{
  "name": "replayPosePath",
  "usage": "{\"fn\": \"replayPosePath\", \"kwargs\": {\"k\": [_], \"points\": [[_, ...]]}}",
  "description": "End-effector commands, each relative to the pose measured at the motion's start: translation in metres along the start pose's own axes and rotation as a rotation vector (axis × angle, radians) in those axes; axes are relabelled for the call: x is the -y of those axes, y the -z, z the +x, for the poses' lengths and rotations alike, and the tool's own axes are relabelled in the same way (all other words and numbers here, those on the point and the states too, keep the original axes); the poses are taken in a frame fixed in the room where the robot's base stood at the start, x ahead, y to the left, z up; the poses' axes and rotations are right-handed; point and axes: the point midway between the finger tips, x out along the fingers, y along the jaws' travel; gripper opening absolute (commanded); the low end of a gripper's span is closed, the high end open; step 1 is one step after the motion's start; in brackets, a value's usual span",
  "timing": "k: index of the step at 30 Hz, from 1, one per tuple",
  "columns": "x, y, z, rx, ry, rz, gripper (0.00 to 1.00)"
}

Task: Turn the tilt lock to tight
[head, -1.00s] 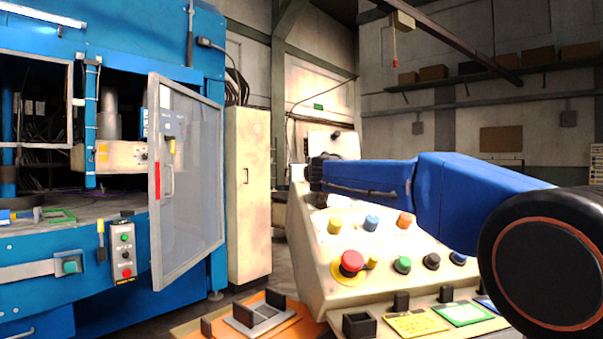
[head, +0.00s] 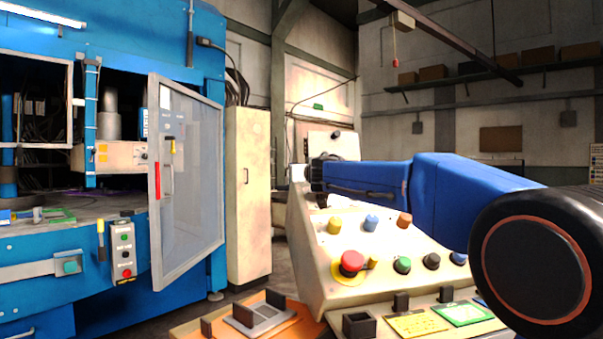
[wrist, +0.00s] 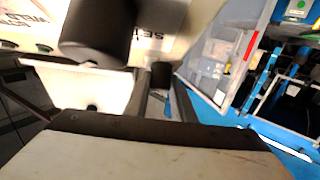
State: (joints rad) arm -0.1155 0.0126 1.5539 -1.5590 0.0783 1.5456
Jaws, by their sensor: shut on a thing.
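My gripper (head: 317,173) is at the upper left edge of the pale control console (head: 315,245) in the head view, at the end of my blue arm. In the wrist view, my gripper (wrist: 163,94) reaches up from the bottom, with its two fingers close around a small dark piece (wrist: 162,74). This piece appears to be the tilt lock; its marks and its turn angle cannot be read. In the head view the lock is hidden by my gripper and arm.
A large black cylinder (wrist: 95,32) stands close by in the wrist view. The console carries a red stop button (head: 351,260) and several coloured buttons. A blue press (head: 185,70) with an open clear door (head: 187,200) stands at left. An orange tray (head: 210,325) lies in front.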

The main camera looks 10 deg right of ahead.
Motion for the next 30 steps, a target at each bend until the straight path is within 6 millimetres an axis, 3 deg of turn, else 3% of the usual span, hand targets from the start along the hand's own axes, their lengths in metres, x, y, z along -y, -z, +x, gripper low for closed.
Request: {"fn": "replayPosePath", "kwargs": {"k": [14,30], "points": [[-0.0032,0.0007,0.0003,0.005,0.184,-0.130,0.00],[-0.0036,0.0008,0.0019,0.003,0.594,-0.417,0.00]]}}
